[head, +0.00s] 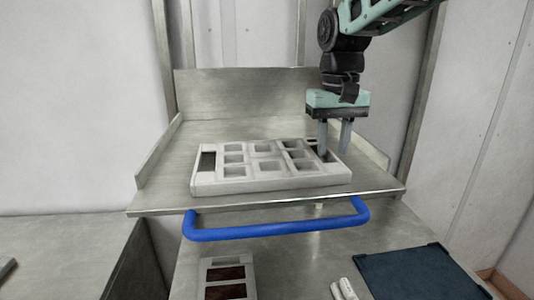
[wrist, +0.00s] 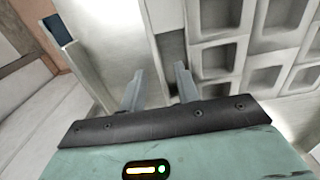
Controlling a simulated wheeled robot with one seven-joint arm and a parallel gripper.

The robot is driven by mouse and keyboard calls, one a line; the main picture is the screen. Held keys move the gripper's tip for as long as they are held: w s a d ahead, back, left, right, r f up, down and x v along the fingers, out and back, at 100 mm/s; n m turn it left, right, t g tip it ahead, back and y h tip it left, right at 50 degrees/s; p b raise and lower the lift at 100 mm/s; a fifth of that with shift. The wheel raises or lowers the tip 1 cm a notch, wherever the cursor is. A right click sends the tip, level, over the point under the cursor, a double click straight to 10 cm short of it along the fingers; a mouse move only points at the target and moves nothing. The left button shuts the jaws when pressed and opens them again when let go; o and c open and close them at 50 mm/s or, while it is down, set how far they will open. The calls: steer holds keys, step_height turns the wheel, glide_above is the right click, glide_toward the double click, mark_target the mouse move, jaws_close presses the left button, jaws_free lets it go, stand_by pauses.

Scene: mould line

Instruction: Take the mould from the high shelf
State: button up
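The mould (head: 270,181) is a pale grey rectangular block with several square pockets and an open slot at each end. It lies flat on the metal high shelf (head: 165,190). My gripper (head: 334,150) points down at the mould's right end, its fingers apart. One fingertip is at the right slot and the other is at or just past the outer edge. In the wrist view, the fingers (wrist: 158,88) stand either side of the mould's end bar, with pockets (wrist: 215,58) to the right. I cannot tell whether either finger touches the mould.
A blue handle bar (head: 275,231) runs along the front below the shelf. The shelf has a back plate (head: 245,95) and raised sides. On the lower table are a tray with dark-filled pockets (head: 228,270), a dark blue mat (head: 420,275) and small white pieces (head: 344,289).

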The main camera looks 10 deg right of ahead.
steer(key=shift+f, duration=0.65)
jaws_close()
step_height(320, 180, up, 14)
steer(key=p, duration=0.1)
steer(key=shift+p, duration=0.35)
